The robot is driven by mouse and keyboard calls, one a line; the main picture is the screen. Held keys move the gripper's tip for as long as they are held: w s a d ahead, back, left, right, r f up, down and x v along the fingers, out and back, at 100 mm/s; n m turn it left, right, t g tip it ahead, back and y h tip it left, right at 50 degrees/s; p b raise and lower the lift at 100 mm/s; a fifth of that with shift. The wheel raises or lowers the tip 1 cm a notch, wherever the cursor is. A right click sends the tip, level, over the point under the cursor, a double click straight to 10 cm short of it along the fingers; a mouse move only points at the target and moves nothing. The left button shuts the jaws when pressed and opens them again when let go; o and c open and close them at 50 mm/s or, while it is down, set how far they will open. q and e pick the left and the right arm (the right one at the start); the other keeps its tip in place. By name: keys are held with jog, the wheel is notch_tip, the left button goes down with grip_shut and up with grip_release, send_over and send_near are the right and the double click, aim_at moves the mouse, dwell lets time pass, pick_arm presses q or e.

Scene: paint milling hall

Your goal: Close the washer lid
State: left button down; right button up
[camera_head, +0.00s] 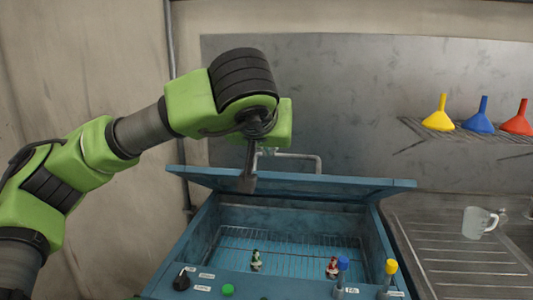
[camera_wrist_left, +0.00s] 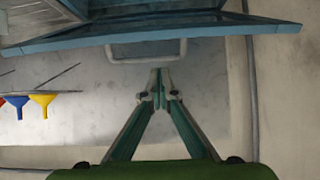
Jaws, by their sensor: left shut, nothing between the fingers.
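The blue washer (camera_head: 190,240) stands open in the head view, with its tub showing. Its lid (camera_head: 340,187) is raised and tilted above the rear of the tub, seen nearly edge-on. A grey bar handle (camera_head: 300,155) shows at the lid's far side. My left gripper (camera_head: 247,185) is shut and empty, pointing down in front of the lid in the picture; I cannot tell whether it touches. The left wrist view is upside down and shows the shut fingertips (camera_wrist_left: 161,85) close to the handle (camera_wrist_left: 150,60) and the lid's edge (camera_wrist_left: 150,35). My right gripper is not in view.
Two small figurines (camera_head: 256,260) (camera_head: 332,267) stand on the wire rack in the tub. Knobs and buttons line the front panel.

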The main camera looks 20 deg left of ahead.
pick_arm(q)
jog(key=w+a+r+g+p, duration=0.1)
jog(key=a+r+g+p, duration=0.2)
jog(key=a+r, duration=0.25)
jog(key=shift+h, duration=0.4)
jog(key=x, duration=0.3)
jog(key=p+x, duration=0.1)
jog(key=x, duration=0.2)
jog(key=p+x, duration=0.1)
jog(key=x, duration=0.3)
jog(key=shift+a+r, duration=0.1)
jog(key=shift+a, duration=0.15)
jog(key=f, duration=0.1)
jog(key=s+f, duration=0.1)
jog(key=shift+s+d+f, duration=0.1)
jog(key=shift+d+f, duration=0.05)
jog(key=shift+f, duration=0.25)
jog(key=shift+s+f+p, duration=0.35)
jog(key=shift+s+f, duration=0.1)
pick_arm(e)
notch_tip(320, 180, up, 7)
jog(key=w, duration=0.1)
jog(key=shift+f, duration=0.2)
pick_arm(q)
jog(key=shift+d+f, duration=0.1)
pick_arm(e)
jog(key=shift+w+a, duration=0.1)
